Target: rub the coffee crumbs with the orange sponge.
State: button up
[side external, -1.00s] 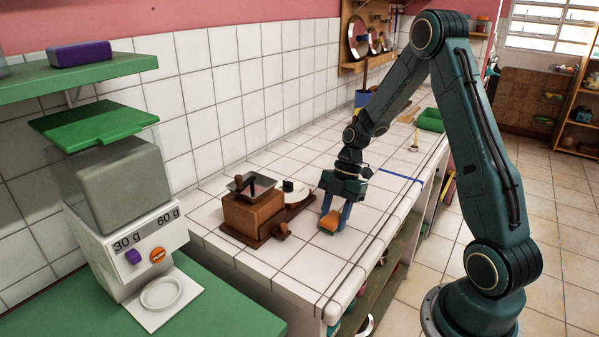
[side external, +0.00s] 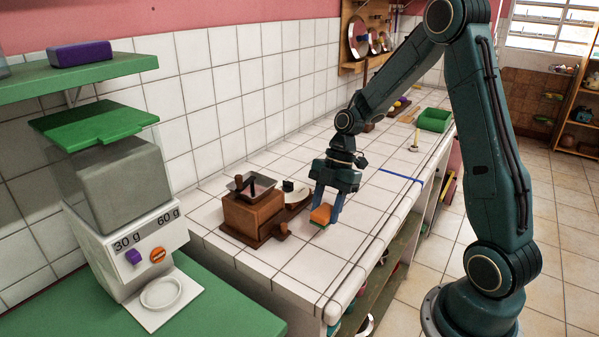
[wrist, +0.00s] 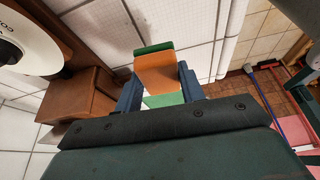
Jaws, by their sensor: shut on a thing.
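The orange sponge (side external: 320,213) with green layers is between the two blue fingers of my gripper (side external: 327,207), low over the white tiled counter. I cannot tell in the side view whether its underside touches the tiles. In the wrist view the sponge (wrist: 155,73) shows an orange face with green at both ends, and the fingers of my gripper (wrist: 160,85) are on either side of it. I cannot make out coffee crumbs on the tiles in either view.
A wooden coffee grinder (side external: 252,212) stands just left of my gripper, with a round white-topped item (side external: 292,192) behind it. The counter's front edge (side external: 372,262) is close on the right. Bare tiles (side external: 290,262) lie in front. A green tray (side external: 434,120) sits farther back.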

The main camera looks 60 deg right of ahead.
jog(key=shift+r, duration=1.5)
notch_tip(320, 180, up, 12)
send_over(315, 266)
jog(key=d, duration=0.1)
jog(key=shift+d+n, duration=0.15)
jog(key=shift+n, duration=0.25)
jog(key=shift+f, duration=0.1)
notch_tip(315, 266, down, 16)
jog(key=shift+f, duration=1.9)
jog(key=shift+f, duration=0.15)
